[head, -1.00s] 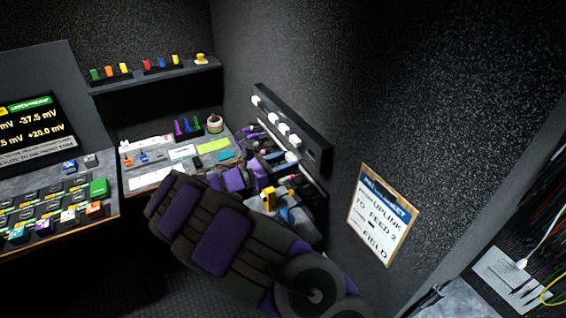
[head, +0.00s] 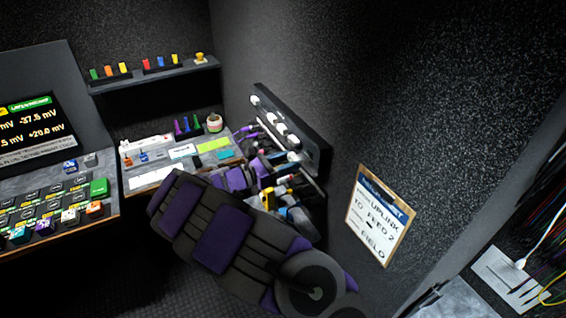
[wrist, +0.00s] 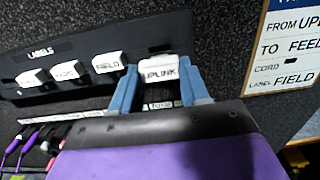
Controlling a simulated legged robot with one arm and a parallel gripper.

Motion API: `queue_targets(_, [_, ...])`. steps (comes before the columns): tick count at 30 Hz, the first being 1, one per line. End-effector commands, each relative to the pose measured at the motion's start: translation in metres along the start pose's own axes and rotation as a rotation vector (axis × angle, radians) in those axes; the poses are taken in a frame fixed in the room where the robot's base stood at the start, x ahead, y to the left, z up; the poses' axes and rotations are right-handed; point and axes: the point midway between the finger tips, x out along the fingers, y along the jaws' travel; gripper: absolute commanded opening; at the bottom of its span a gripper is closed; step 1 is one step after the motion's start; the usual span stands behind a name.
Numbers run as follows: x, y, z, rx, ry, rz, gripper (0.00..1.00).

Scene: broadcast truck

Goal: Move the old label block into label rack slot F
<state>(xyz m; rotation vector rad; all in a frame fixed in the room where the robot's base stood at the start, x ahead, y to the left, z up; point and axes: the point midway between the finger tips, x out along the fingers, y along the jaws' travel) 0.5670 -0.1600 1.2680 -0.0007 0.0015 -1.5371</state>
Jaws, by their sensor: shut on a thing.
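My gripper (wrist: 160,84) has two blue fingers shut on a white block lettered UPLINK (wrist: 159,70) in the wrist view. The block is at the right part of the black label rack (wrist: 96,62). I cannot tell whether it is seated in the rack or just in front of it. To its left, a white FIELD block (wrist: 108,62) and two more white blocks (wrist: 68,72) sit on the rack. No slot letter is readable, so I cannot pick out slot F. In the head view the rack (head: 310,140) is on the wall and my arm hides the fingertips.
A clipboard (head: 381,215) with a written sheet hangs on the wall right of the rack. Purple and black plugs (wrist: 30,145) lie below the rack. A desk (head: 150,180) and control panel are at left, with a shelf (head: 155,75) of coloured pieces above.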

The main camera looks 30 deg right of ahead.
Motion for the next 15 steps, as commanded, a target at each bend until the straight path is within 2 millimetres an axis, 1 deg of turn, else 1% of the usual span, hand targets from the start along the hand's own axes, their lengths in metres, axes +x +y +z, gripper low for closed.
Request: queue_targets(15, [-0.0044,0.0002,0.0007,-0.001,-0.004,0.0,0.0])
